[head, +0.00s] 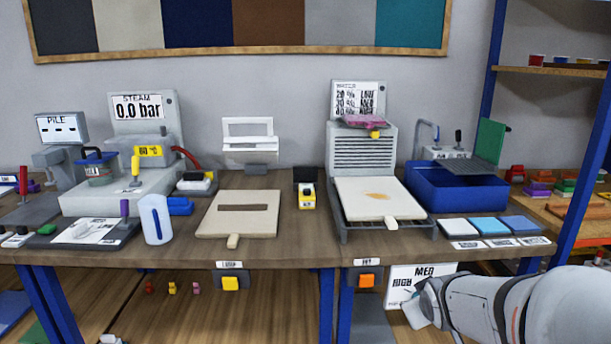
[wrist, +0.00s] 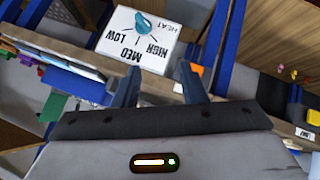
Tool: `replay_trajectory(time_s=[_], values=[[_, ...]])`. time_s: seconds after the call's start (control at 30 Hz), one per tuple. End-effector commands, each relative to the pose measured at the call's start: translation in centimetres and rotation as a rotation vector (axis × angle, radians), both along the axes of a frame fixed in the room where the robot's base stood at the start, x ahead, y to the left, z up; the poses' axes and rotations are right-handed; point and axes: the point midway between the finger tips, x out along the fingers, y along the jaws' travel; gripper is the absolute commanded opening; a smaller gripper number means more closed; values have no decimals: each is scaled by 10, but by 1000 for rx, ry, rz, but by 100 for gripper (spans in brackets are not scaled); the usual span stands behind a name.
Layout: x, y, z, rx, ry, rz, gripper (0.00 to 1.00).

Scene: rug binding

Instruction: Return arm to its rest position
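My arm (head: 540,305) reaches in from the lower right of the head view. My gripper (head: 420,302) is at its left end, below the bench's front edge and beside the white heat sign (head: 405,283). In the wrist view, the two dark fingers of my gripper (wrist: 160,84) stand apart with nothing visible between them. The heat sign (wrist: 140,40), marked LOW, MED and HIGH, appears beyond the fingertips. I cannot tell how close the fingers are to it.
The workbench (head: 300,248) carries a steam unit (head: 150,150), a beige board (head: 238,212), a grey rack with a pale panel (head: 375,197) and a blue bin (head: 455,190). A blue post (head: 585,175) and shelves stand at right. Orange (head: 366,280) and yellow (head: 231,283) buttons sit on the front edge.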

Motion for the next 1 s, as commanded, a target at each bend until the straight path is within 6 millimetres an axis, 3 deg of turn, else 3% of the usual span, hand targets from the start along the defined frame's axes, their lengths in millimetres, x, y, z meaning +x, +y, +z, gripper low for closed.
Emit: replay_trajectory(time_s=[0.03, 0.2, 0.4, 0.5, 0.67, 1.0], values=[[-14, 11, 32, 36, 42, -24, 38], [-70, 45, 75, 176, 220, -128, 38], [-131, 78, 113, 295, 408, -216, 38], [-150, 87, 122, 325, 468, -241, 38], [-163, 91, 125, 344, 508, -258, 38], [-162, 91, 123, 344, 509, -258, 38]])
